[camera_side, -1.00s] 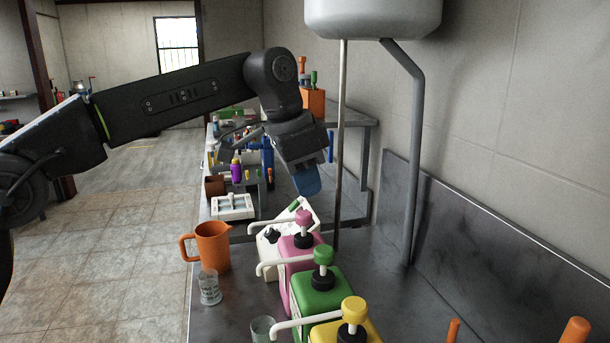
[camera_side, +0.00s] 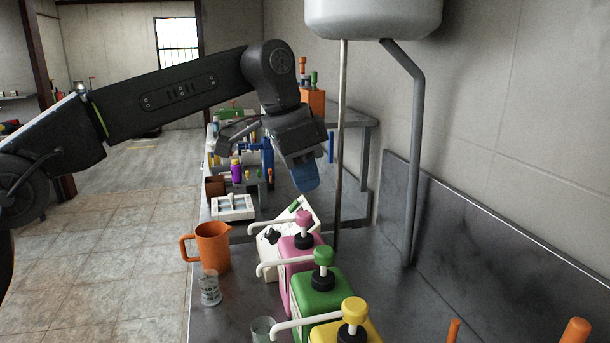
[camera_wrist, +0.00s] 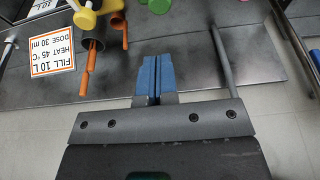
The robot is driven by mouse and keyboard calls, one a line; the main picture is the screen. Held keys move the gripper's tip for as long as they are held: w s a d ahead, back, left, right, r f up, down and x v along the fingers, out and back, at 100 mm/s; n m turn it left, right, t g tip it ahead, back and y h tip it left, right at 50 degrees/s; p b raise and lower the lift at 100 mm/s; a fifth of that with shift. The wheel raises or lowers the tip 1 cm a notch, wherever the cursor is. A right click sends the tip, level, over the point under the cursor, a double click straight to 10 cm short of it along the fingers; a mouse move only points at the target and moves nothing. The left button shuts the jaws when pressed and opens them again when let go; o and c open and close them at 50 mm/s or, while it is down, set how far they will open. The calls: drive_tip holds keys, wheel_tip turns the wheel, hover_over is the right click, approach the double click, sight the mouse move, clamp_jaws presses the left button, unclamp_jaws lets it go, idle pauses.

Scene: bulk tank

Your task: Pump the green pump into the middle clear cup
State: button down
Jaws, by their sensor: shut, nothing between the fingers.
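The green pump (camera_side: 322,291) stands on the steel bench in the side view, between the pink pump (camera_side: 298,270) and the yellow pump (camera_side: 350,325). Its green head (camera_side: 323,255) is up and its white spout points left. A clear cup (camera_side: 209,288) stands left of the pumps. Another clear cup (camera_side: 263,329) stands lower, close to the yellow pump's spout. I cannot tell which is the middle cup. My gripper (camera_side: 307,182) is shut and empty, above and behind the pump heads. Its blue fingers are together in the wrist view (camera_wrist: 153,75), apart from any pump.
An orange jug (camera_side: 212,246) stands behind the first cup. A thin post and a grey pipe (camera_side: 416,150) rise to the tank (camera_side: 372,15).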

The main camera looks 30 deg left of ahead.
sight(320, 250)
drive_tip(key=shift+a+r, duration=0.1)
drive_tip(key=shift+r, duration=1.15)
drive_tip(key=shift+f, duration=0.1)
drive_tip(key=x, duration=1.2)
drive_tip(key=shift+s+a+f, duration=0.2)
drive_tip(key=shift+f, duration=0.75)
drive_tip(key=shift+f, duration=1.4)
